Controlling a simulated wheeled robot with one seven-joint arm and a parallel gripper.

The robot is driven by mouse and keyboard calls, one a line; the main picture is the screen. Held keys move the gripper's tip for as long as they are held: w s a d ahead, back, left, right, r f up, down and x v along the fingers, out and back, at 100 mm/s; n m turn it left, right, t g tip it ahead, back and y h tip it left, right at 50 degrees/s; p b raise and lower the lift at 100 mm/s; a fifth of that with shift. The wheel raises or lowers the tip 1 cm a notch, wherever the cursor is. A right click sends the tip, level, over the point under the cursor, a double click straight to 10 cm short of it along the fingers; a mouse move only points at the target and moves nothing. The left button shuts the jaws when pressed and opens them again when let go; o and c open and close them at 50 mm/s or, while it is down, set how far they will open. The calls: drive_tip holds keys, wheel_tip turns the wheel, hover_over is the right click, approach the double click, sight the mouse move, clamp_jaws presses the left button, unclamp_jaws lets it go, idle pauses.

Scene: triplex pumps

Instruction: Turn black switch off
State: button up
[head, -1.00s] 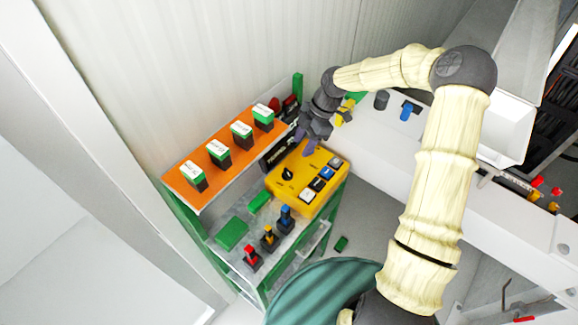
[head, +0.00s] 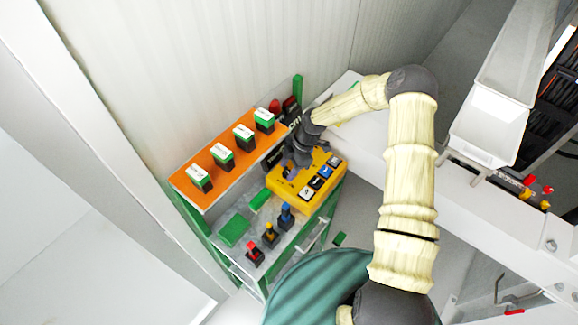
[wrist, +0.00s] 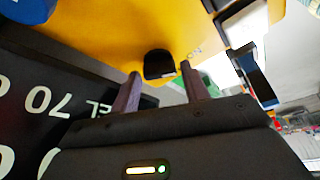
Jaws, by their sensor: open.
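The yellow control box (head: 294,195) sits on the green-framed shelf unit; its face also fills the top of the wrist view (wrist: 100,30). The black switch (wrist: 159,65) is on that face, ahead of and between my two fingers in the wrist view, with the letters "ON" to its right. In the head view my gripper mostly covers the switch. My gripper (wrist: 160,92) is open and empty, its fingers on either side of the switch's line. Whether the fingers touch the box or switch, I cannot tell.
Blue, black and white push buttons (head: 316,183) line the box's right side. A dark panel with large digits (wrist: 45,110) is close on the wrist view's left. An orange shelf (head: 228,165) with several labelled green-black blocks stands left. Red, yellow and blue levers (head: 269,235) are in front.

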drive_tip(key=c, duration=0.7)
drive_tip(key=shift+m+b, duration=0.3)
drive_tip(key=shift+b, duration=0.1)
drive_tip(key=shift+d+f+m+t+b, duration=0.15)
drive_tip(key=shift+m+t+b, duration=0.55)
drive_tip(key=shift+m+b, duration=0.5)
drive_tip(key=m+t+b, duration=0.1)
drive_tip(key=m+b, duration=0.2)
drive_tip(key=shift+s+m, duration=0.1)
drive_tip(key=shift+m, duration=0.2)
drive_tip(key=m+t+b, duration=0.1)
drive_tip(key=m+b, duration=0.2)
drive_tip(key=shift+s+t, duration=0.1)
drive_tip(key=shift+t, duration=0.2)
drive_tip(key=shift+m+t+h+b, duration=0.3)
drive_tip(key=shift+m+b, duration=0.55)
drive_tip(key=shift+m, duration=0.35)
